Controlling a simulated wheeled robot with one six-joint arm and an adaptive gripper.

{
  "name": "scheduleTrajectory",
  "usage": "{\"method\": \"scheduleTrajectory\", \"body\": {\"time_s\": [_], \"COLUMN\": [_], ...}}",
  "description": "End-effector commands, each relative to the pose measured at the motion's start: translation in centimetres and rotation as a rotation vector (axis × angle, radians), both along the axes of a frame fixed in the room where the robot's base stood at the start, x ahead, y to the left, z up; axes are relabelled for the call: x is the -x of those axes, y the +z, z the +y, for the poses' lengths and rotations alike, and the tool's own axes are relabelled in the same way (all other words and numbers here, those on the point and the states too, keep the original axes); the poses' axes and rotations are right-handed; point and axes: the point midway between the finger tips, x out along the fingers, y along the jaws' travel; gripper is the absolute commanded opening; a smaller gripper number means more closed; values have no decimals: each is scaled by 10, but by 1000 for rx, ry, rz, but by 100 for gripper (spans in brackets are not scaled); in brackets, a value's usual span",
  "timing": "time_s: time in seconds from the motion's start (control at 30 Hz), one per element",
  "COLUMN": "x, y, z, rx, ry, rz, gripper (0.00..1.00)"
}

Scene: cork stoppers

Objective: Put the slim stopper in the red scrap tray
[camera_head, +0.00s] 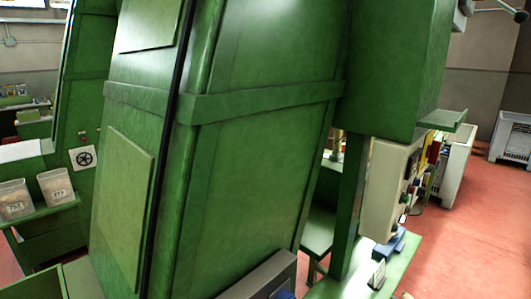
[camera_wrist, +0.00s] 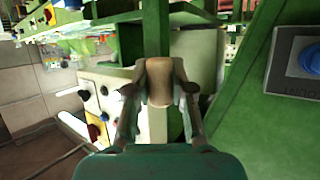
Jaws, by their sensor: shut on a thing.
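In the wrist view my gripper (camera_wrist: 160,92) is shut on a light tan cork stopper (camera_wrist: 159,80). The stopper sits between the two fingertips, clear of any visible surface. Its sides are partly hidden by the fingers. No other stopper shows beside it, so I cannot compare its width. The red scrap tray is not seen in either view. My gripper does not show in the head view.
A tall green machine (camera_head: 255,150) fills the middle of the head view. Two labelled clear bins (camera_head: 14,200) stand on a green shelf at left. A control box (camera_head: 388,188) is at right. White crates (camera_head: 511,138) stand on open red floor. A blue button (camera_wrist: 311,60) shows in the wrist view.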

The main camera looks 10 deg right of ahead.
Motion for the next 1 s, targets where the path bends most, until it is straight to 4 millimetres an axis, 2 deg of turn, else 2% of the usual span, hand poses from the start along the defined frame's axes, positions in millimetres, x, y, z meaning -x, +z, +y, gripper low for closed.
{"method": "scheduleTrajectory", "body": {"time_s": [0.03, 0.27, 0.7, 0.8, 0.9, 1.0], "x": [0, -2, -7, -9, -11, -12], "y": [-18, -93, -282, -320, -349, -362], "z": [9, 45, 134, 151, 164, 169], "rx": [-5, -5, 1, 3, 4, 3], "ry": [2, -13, -52, -62, -70, -80], "rz": [6, 10, 10, 8, 5, 2], "gripper": [13, 13, 13, 13, 13, 13]}}
